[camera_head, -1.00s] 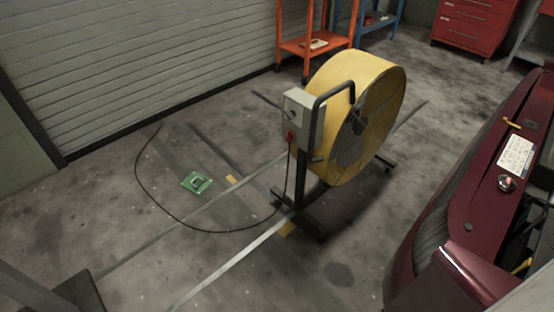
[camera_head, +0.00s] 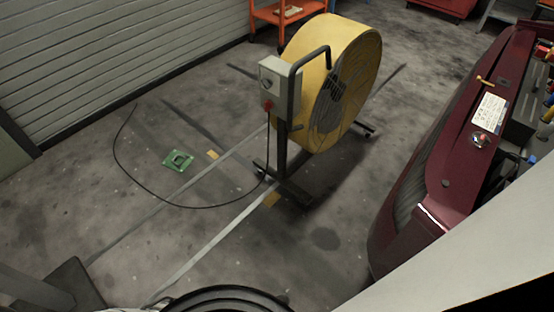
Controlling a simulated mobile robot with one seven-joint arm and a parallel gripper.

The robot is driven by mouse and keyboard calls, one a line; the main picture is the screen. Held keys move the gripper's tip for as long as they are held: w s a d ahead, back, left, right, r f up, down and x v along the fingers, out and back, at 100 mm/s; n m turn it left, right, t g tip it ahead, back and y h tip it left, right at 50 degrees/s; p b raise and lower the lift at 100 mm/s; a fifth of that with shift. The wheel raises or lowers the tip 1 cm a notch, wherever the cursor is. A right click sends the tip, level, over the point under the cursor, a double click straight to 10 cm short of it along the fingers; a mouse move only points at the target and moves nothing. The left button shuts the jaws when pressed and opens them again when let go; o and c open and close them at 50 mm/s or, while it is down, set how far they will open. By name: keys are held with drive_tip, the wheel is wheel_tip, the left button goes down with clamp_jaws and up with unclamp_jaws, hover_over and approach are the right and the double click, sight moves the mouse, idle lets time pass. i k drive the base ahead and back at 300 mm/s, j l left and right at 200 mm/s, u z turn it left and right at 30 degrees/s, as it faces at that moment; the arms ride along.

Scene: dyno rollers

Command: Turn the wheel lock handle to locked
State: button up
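In the head view a large yellow drum fan (camera_head: 307,68) stands upright on a dark wheeled stand (camera_head: 285,185). A grey control box (camera_head: 279,84) with a round knob and a red part (camera_head: 267,104) is fixed at its near side. A black bent tube handle (camera_head: 318,53) rises beside the box. A short lever (camera_head: 296,127) sticks out below the box; I cannot tell whether it is the wheel lock handle or how it is set. My gripper is not in view.
A dark red car (camera_head: 440,165) with open engine bay stands at the right. A black cable (camera_head: 128,168) loops over the floor around a green item (camera_head: 178,160). An orange cart (camera_head: 270,17) stands at the back by the shutter (camera_head: 100,60). Floor left of the fan is mostly free.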

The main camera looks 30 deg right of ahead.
sight(268, 105)
drive_tip(key=i+j+z, duration=0.6)
drive_tip(key=i+j, duration=0.15)
drive_tip(key=i, duration=0.05)
